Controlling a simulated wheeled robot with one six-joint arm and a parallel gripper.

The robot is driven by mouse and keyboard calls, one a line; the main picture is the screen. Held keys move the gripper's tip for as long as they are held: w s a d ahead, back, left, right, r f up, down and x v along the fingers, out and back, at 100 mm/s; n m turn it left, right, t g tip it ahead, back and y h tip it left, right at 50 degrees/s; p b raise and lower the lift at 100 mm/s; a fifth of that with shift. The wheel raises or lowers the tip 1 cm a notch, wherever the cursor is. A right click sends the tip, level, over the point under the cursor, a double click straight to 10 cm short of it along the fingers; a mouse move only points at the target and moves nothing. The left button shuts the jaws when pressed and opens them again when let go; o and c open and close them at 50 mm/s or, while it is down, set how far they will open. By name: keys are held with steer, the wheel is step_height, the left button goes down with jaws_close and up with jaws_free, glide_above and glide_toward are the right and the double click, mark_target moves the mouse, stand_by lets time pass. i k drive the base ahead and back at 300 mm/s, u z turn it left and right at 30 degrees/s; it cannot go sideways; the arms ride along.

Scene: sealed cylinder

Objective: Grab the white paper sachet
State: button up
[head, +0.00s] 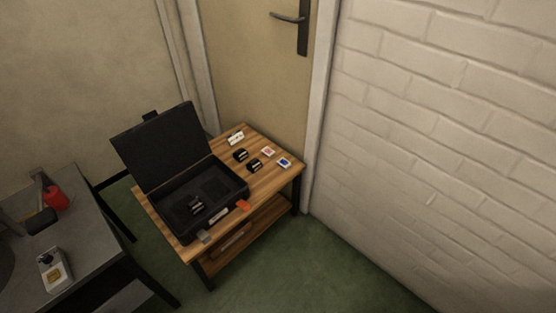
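Several small pale items lie on the right part of a wooden table (287,185), and I cannot tell for certain which is the white paper sachet. One is a white piece with dark marks (236,138) at the back. One is a small white packet with a red print (267,152). One is a small white packet with a blue print (284,163) near the right edge. My gripper is not in view.
An open black case (165,140) covers the table's left part, with small dark items (196,207) inside. Two black items with pale bands (240,155) (254,165) stand near the packets. A grey bench (90,240) is at left. Green floor is clear in front; brick wall at right.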

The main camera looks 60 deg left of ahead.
mark_target(284, 163)
steer(key=u, duration=0.55)
steer(key=i, duration=0.7)
steer(key=u, duration=1.15)
steer(key=i, duration=0.25)
steer(key=u, duration=0.1)
